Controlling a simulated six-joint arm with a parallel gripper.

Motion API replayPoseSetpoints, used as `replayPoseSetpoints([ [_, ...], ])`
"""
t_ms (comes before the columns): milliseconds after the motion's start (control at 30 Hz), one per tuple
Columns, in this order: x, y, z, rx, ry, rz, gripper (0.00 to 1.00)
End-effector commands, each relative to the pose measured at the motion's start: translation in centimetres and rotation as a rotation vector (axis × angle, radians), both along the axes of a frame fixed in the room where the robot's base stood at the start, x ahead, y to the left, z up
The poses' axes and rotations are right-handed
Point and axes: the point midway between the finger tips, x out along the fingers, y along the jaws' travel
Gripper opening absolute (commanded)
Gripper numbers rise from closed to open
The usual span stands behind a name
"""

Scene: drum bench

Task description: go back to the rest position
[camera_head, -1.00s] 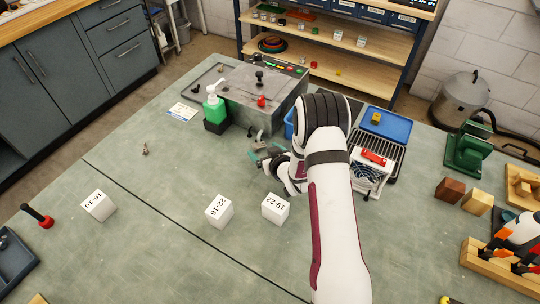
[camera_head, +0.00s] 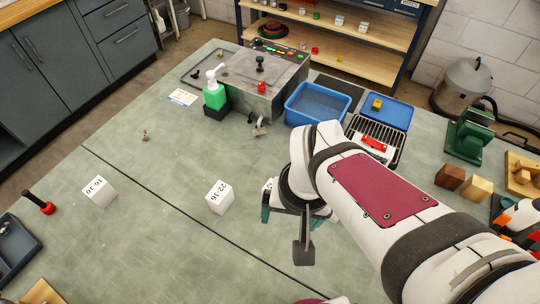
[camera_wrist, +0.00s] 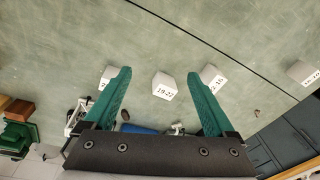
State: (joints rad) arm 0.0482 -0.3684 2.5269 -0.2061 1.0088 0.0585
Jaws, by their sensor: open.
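In the head view my gripper (camera_head: 298,212) is low over the front middle of the bench, mostly hidden behind my arm. In the wrist view its two green fingers (camera_wrist: 158,74) are spread apart with nothing between them. A white cube marked 19-22 (camera_wrist: 165,87) lies on the bench below and beyond the fingers. In the head view only an edge of this cube (camera_head: 267,184) shows beside my wrist. The white cubes marked 22-16 (camera_head: 219,198) and 16-10 (camera_head: 99,192) stand to its left on the bench.
A grey machine (camera_head: 263,82) with a green bottle (camera_head: 214,94) stands at the back. A blue bin (camera_head: 318,103), a wire rack (camera_head: 377,136) and a green machine (camera_head: 470,137) are at the back right. The left middle of the bench is mostly clear.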

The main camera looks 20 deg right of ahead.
Motion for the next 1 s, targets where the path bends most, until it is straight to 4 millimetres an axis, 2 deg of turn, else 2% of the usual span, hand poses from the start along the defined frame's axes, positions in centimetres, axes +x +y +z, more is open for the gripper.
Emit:
replayPoseSetpoints([
  [33,-2.3,1.1,0.8,0.037,0.040,-0.017,0.90],
  [100,-5.0,2.4,1.6,0.083,0.102,-0.038,0.90],
  [200,-6.7,3.2,2.1,0.116,0.145,-0.053,0.90],
  [1000,-6.9,3.3,2.1,0.120,0.152,-0.057,0.90],
])
